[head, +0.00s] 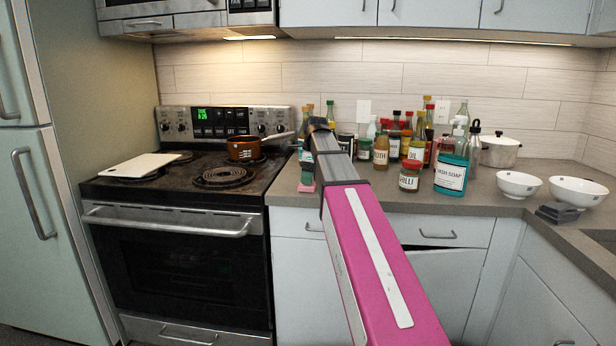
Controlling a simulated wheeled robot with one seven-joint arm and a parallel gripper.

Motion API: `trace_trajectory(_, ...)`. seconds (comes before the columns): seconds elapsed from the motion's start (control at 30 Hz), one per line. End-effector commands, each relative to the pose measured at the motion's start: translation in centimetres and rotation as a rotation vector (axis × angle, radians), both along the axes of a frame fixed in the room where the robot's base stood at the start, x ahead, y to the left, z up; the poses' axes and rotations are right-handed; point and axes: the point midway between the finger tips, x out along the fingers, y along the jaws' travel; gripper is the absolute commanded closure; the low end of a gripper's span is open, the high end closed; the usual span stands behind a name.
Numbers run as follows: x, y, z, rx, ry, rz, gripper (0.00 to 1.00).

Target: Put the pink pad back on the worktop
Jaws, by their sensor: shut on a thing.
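The pink pad (307,188) shows as a small pink piece at the worktop's left front part, close to the stove's right side. My gripper (306,180) is at the pad, shut on it, mostly hidden behind my pink and grey arm. A small greenish piece shows just above the pink part; I cannot tell what it is. The grey worktop (400,200) runs right from the stove. I cannot tell whether the pad touches the worktop.
The coil stove (222,176) holds a white board (142,165) and a brown pot (243,148). Several bottles and jars, including a chilli jar (409,176) and dish soap (452,165), crowd the worktop. White bowls (518,184) and dark grey pads (558,212) are at right.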

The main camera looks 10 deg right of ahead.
Motion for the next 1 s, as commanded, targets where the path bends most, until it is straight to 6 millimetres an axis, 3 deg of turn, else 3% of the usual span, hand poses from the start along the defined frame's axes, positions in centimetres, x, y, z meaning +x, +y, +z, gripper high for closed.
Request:
trace_trajectory(0.17, 0.0, 0.0, -0.1, 0.0, 0.0, 0.0, 0.48)
trace_trajectory(0.2, 0.0, 0.0, -0.1, 0.0, 0.0, 0.0, 0.2)
trace_trajectory(0.27, 0.0, 0.0, -0.1, 0.0, 0.0, 0.0, 0.01)
trace_trajectory(0.67, 0.1, -0.1, 0.7, -0.001, -0.002, 0.0, 0.01)
trace_trajectory(1.0, -0.1, -0.9, 6.3, 0.0, -0.003, 0.0, 0.01)
